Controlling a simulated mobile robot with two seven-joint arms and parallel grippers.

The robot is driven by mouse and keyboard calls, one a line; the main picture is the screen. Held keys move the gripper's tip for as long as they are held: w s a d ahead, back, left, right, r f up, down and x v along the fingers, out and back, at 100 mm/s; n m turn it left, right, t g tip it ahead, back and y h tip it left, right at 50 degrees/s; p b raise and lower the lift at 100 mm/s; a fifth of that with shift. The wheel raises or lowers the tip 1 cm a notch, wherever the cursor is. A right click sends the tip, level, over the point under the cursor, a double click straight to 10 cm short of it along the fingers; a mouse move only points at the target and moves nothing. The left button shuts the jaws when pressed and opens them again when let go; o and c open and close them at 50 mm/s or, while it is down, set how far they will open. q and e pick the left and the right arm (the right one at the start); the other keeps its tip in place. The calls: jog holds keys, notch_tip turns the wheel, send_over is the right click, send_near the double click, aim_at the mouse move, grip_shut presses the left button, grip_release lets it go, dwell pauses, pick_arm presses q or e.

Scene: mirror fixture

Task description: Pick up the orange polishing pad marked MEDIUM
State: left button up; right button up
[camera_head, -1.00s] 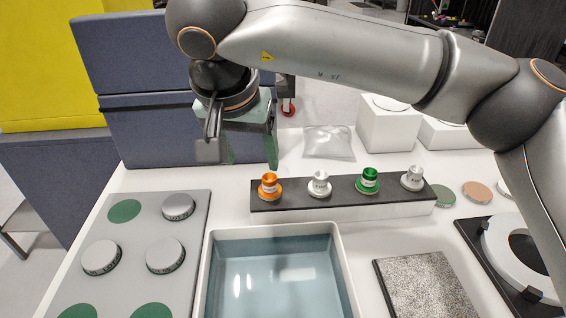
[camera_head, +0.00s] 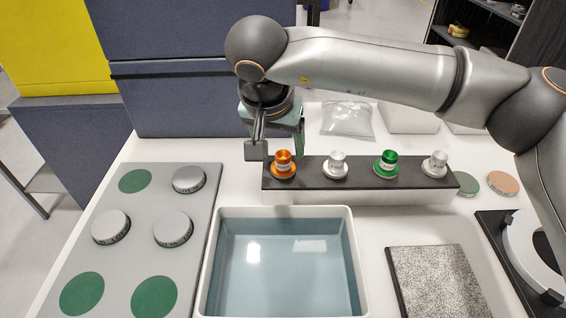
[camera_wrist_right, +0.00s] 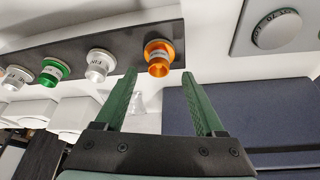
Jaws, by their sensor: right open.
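The orange pad (camera_head: 283,165) has a knob-like handle with a white label, too small to read. It stands upright at the left end of a dark-topped rack (camera_head: 320,184). In the wrist view the orange pad (camera_wrist_right: 160,57) lies beyond and between the tips of my right gripper's green fingers (camera_wrist_right: 160,76). In the head view the right gripper (camera_head: 278,148) is just behind and above the pad, partly hidden by its own wrist. It is open and empty. I cannot tell whether a finger touches the pad. My left gripper is not in view.
On the rack stand a silver pad (camera_head: 337,164), a green pad (camera_head: 386,163) and another silver pad (camera_head: 435,163). A water basin (camera_head: 212,262) is in front. A grey board (camera_head: 140,208) with discs lies left. A clear bag (camera_head: 347,119) lies behind the rack.

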aim_at(283, 157)
jog(key=x, duration=0.4)
jog(key=shift+d, duration=0.15)
grip_shut()
